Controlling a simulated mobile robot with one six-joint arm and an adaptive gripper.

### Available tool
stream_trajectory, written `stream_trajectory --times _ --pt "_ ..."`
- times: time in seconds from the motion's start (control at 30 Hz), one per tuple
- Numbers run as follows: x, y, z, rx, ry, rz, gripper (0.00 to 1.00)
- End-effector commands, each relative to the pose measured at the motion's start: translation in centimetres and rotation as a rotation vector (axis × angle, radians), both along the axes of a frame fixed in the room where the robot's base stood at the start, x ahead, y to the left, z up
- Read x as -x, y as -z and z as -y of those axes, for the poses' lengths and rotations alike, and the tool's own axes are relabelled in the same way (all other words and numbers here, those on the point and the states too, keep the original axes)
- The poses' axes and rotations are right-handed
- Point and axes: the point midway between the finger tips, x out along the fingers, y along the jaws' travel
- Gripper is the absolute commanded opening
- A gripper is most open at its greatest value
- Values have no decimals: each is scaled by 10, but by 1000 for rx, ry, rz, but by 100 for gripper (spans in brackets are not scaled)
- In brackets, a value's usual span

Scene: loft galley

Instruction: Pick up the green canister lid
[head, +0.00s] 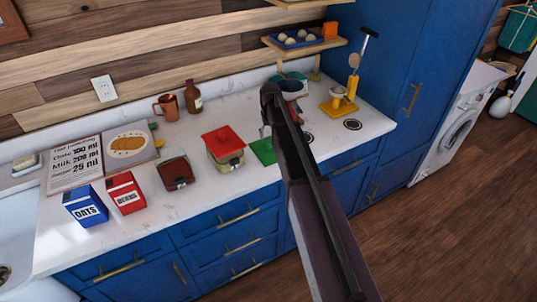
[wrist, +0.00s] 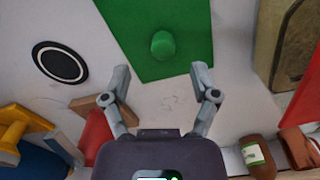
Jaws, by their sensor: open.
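The green canister lid (head: 263,151) lies on the white counter, right of the red-lidded canister, partly hidden by my arm in the head view. In the wrist view the green lid (wrist: 205,35) is a flat green panel with a round green knob (wrist: 163,45) at the top centre, cut off by the upper edge. My gripper (wrist: 161,72) is open and empty. Its two fingers stand apart on either side below the knob, and the knob lies beyond the fingertips, roughly centred between them. I cannot tell the height gap.
A canister with a red lid (head: 218,138) stands left of the green lid, with a dark red-brown box (head: 177,172) farther left. A bottle (head: 194,99) and a copper mug (head: 166,107) stand at the back. A yellow stand (head: 339,108) and black disc (head: 352,125) are right.

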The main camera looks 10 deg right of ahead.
Motion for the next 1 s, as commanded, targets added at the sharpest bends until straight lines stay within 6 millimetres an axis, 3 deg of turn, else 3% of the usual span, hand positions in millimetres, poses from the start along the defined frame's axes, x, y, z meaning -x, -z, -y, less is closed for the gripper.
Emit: stream_trajectory --times 0.2,0.73,1.0 --pt "0 13 0 0 0 0 77" --pt "0 15 1 0 1 0 77" --pt "0 32 -1 0 1 0 77"
